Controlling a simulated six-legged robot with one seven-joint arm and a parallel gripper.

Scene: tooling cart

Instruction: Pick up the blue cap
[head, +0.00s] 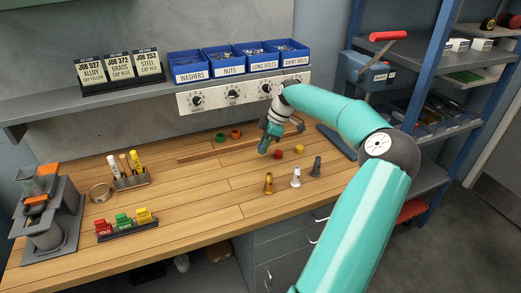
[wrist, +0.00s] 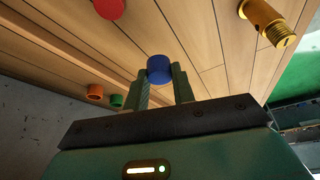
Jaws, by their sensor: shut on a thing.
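The blue cap (wrist: 159,69) sits between the two fingertips of my gripper (wrist: 160,82) in the wrist view, and the fingers are shut on it. In the head view my gripper (head: 267,143) is low over the back middle of the wooden bench, left of the red cap (head: 278,154) and the yellow cap (head: 299,149). I cannot clearly make out the blue cap in the head view, nor tell whether it is clear of the bench. The red cap also shows at the top of the wrist view (wrist: 110,8).
A brass fitting (head: 268,183), a pale fitting (head: 296,178) and a dark fitting (head: 316,167) stand in front of the caps. The bench's front middle is clear.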

